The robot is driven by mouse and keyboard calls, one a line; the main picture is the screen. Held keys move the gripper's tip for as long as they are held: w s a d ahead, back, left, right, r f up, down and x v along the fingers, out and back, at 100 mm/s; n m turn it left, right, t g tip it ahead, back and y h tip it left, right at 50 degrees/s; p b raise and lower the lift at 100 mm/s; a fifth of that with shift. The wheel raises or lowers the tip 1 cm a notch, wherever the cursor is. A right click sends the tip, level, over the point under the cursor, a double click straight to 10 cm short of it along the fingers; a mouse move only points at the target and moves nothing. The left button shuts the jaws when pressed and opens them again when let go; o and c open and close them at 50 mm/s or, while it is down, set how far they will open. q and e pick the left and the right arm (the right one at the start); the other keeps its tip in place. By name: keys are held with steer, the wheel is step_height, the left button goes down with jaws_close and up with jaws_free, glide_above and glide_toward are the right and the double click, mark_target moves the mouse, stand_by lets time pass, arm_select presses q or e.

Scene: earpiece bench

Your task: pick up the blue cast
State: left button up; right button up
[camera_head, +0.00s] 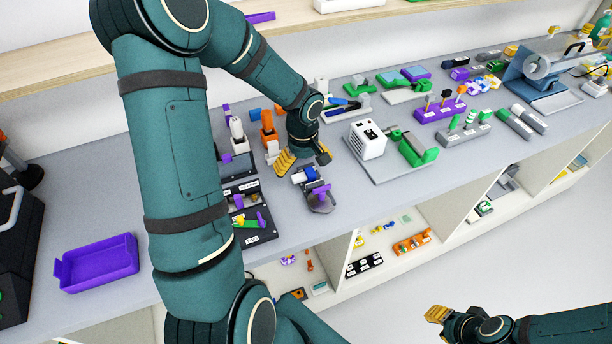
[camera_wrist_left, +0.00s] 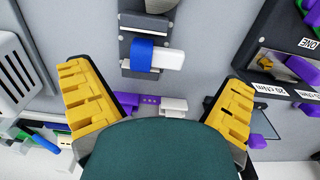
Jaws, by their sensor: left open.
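The blue cast (camera_wrist_left: 143,54) appears as a blue band around a white block on a dark stand (camera_wrist_left: 127,22) in the left wrist view. In the head view the blue piece (camera_head: 310,174) sits on the bench just in front of my left gripper (camera_head: 304,160). My left gripper is open, and its yellow fingers stand wide apart with nothing between them in the left wrist view (camera_wrist_left: 158,85). The cast lies ahead of the fingers, apart from both. My right gripper (camera_head: 440,315) is at the lower right over the floor, away from the bench; its opening is unclear.
A purple clamp (camera_head: 320,195) stands right beside the blue piece. Dark labelled boxes (camera_head: 254,227) lie to its left, and a white machine (camera_head: 368,139) stands to its right. A purple tray (camera_head: 98,262) lies at far left. Bench surface (camera_head: 345,205) is clear near the front edge.

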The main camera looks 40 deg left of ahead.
mark_target(303, 176)
arm_select(q)
step_height(303, 176, down, 5)
steer(key=shift+w+a, duration=0.1)
stand_by(0.3)
steer(key=c, duration=1.1)
